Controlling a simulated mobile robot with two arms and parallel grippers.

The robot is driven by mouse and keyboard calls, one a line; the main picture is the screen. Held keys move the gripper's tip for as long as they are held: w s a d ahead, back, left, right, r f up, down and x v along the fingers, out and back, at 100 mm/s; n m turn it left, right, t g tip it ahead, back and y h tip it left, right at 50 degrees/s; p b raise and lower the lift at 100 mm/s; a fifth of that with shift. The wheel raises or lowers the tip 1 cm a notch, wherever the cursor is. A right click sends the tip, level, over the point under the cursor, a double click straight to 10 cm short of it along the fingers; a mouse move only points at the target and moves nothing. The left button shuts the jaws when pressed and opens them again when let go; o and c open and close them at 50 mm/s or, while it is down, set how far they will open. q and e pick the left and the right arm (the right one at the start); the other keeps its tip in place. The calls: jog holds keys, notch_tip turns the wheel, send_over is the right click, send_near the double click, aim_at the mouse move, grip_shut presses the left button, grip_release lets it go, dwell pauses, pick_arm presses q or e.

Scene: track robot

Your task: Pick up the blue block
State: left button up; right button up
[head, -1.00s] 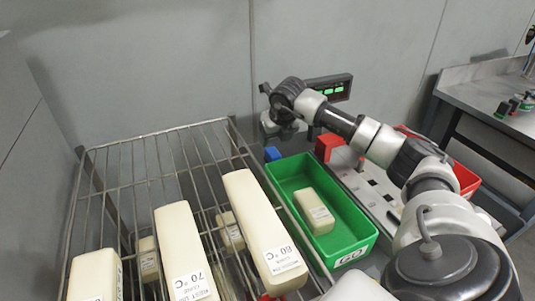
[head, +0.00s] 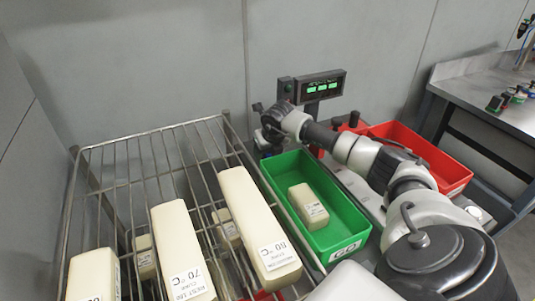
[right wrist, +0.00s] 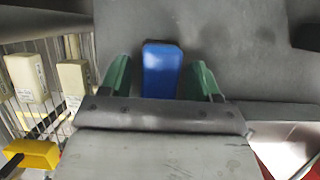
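The blue block (right wrist: 161,70) shows in the right wrist view, between the two green fingers of my right gripper (right wrist: 162,76). The fingers are open, one on each side of the block, with a visible gap on both sides. In the head view my right gripper (head: 270,137) is low behind the green bin, and the arm hides the blue block there. My left gripper is in neither view.
A green bin (head: 345,243) holding a cream block (head: 308,205) stands just in front. A wire rack (head: 150,137) with cream blocks is left, a red bin (head: 440,165) right. A display (head: 322,87) with green lights stands behind.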

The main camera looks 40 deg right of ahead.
jog(key=c, duration=0.8)
jog(key=shift+o, duration=0.2)
jog(key=shift+r, duration=0.15)
notch_tip(320, 180, up, 18)
jog(key=shift+b, duration=0.3)
jog(key=o, duration=0.4)
jog(key=c, duration=0.3)
